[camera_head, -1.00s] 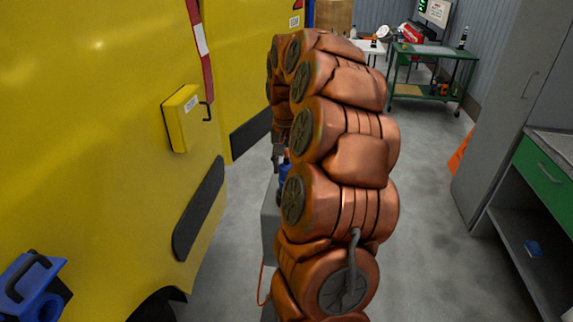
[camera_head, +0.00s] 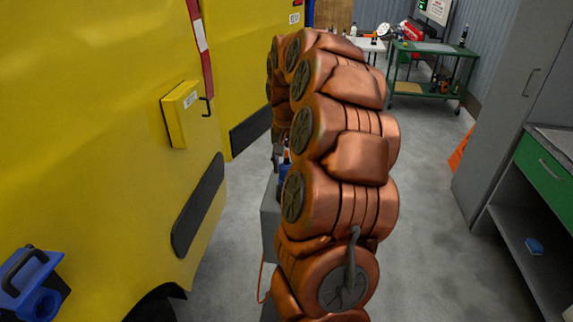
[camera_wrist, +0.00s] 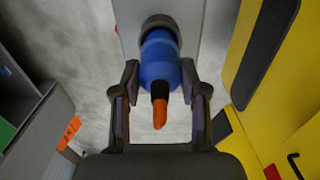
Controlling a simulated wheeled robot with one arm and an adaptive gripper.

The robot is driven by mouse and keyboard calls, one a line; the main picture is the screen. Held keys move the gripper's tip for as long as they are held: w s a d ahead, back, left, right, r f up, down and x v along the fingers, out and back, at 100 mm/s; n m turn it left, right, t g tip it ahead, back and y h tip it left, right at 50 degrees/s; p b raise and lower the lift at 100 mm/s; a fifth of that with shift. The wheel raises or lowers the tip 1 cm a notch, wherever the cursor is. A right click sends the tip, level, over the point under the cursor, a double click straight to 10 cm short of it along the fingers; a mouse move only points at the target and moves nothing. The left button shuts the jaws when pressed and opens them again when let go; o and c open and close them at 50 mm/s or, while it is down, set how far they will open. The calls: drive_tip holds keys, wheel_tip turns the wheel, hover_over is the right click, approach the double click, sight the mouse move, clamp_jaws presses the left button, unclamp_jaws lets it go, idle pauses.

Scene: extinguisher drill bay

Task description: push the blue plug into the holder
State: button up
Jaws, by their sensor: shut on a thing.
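The blue plug (camera_wrist: 160,62) is in the middle of the wrist view, with a black collar and an orange stub (camera_wrist: 159,112) at its near end. My gripper (camera_wrist: 160,95) has a finger on each side of it and is shut on it. The plug's far end meets a dark ring on a grey block, the holder (camera_wrist: 160,20); I cannot tell how deep it sits. In the head view a small part of the plug (camera_head: 285,163) shows beside my arm, above the grey block (camera_head: 270,218). My arm hides most of the gripper there.
A yellow vehicle (camera_head: 90,120) with a yellow box (camera_head: 183,115) stands close on the left. A blue container (camera_head: 28,275) is at the lower left. A grey cabinet (camera_head: 500,120) and green-drawer bench (camera_head: 545,170) stand right. Grey floor (camera_head: 425,210) lies open between.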

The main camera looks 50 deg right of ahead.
drive_tip(key=shift+f+b, duration=0.65)
drive_tip(key=shift+f, duration=0.5)
idle(0.4)
drive_tip(key=o, duration=1.4)
drive_tip(key=shift+c, duration=0.2)
drive_tip(key=shift+r, duration=6.05)
